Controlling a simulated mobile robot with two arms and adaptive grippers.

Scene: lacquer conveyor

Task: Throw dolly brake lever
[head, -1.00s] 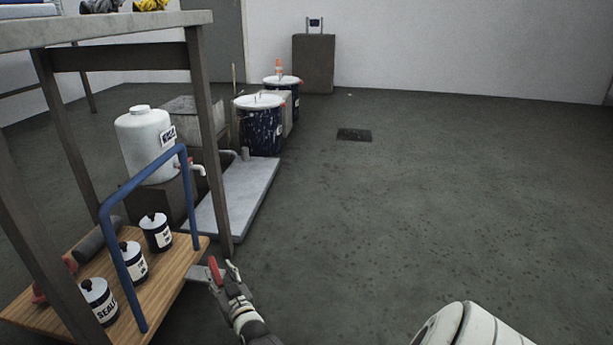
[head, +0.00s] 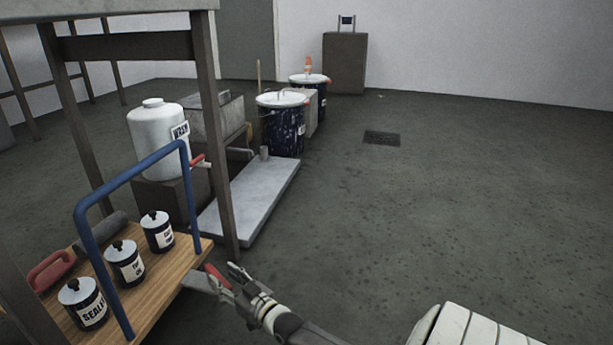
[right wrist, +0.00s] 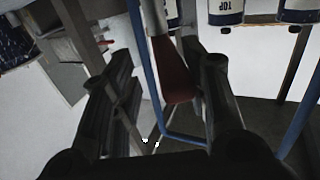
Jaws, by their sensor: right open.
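The dolly (head: 165,297) has a wooden deck and a blue tube handle (head: 130,177) and stands at lower left in the head view. Its red brake lever (head: 215,274) sits at the deck's right edge above a grey metal bracket (head: 198,284). My right gripper (head: 236,278) is open just right of the lever. In the right wrist view the red lever (right wrist: 174,75) lies between the spread fingers (right wrist: 165,95); I cannot tell whether either finger touches it. My left gripper is not in view.
Labelled cans (head: 125,262) stand on the deck, beside a red-handled item (head: 50,270). A table leg (head: 208,130) rises close behind the lever. A white tank (head: 158,140), a pale slab (head: 255,195) and dark drums (head: 281,130) stand beyond.

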